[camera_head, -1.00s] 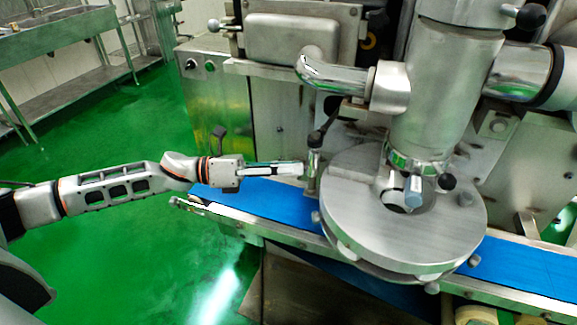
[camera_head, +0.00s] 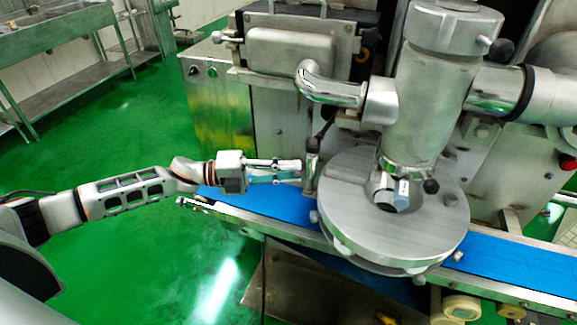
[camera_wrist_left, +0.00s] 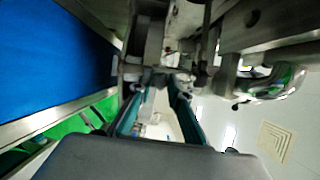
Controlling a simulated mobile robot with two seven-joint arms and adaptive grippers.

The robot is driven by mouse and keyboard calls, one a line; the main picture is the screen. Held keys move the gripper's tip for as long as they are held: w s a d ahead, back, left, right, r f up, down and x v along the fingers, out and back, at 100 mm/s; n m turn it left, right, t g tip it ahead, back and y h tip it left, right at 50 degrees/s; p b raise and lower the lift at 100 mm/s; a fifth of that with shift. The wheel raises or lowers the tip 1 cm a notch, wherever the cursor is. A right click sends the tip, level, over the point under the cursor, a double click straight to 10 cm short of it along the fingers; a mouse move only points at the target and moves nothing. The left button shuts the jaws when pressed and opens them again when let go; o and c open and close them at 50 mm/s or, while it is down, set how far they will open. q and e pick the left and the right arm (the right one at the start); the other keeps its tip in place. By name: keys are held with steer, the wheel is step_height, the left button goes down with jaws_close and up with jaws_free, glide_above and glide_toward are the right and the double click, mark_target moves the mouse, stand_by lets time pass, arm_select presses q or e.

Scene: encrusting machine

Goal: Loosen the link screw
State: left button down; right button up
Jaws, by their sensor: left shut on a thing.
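My left gripper (camera_head: 300,171) reaches in from the left, above the blue belt. Its two fingers point right, and their tips meet a small upright metal post with a dark lever, which I take for the link screw (camera_head: 312,160). The post stands just left of the round metal disc (camera_head: 395,225). The gripper is shut on this screw. In the left wrist view the fingers (camera_wrist_left: 160,82) converge on grey metal parts, where the exact contact is hard to make out. My right gripper is in neither view.
The blue conveyor belt (camera_head: 280,200) runs under the gripper and disc. A large upright cylinder (camera_head: 428,110) rises above the disc, with a curved chrome pipe (camera_head: 330,88) to its left. The machine body is close behind. Green floor (camera_head: 140,260) is open at the left.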

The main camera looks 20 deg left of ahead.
arm_select(q)
steer(key=shift+s+f+n+p, duration=0.1)
steer(key=shift+n+p, duration=1.45)
steer(key=shift+n, duration=3.95)
steer(key=shift+f+n+p, duration=0.1)
steer(key=shift+n+p, duration=1.45)
steer(key=shift+n, duration=3.95)
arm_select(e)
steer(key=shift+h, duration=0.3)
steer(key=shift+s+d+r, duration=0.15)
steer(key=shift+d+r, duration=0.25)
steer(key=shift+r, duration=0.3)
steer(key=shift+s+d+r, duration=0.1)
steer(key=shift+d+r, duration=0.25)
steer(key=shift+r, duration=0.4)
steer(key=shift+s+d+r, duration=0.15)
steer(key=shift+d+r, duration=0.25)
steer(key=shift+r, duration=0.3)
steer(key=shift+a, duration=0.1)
arm_select(q)
steer(key=c, duration=1.9)
jaws_free()
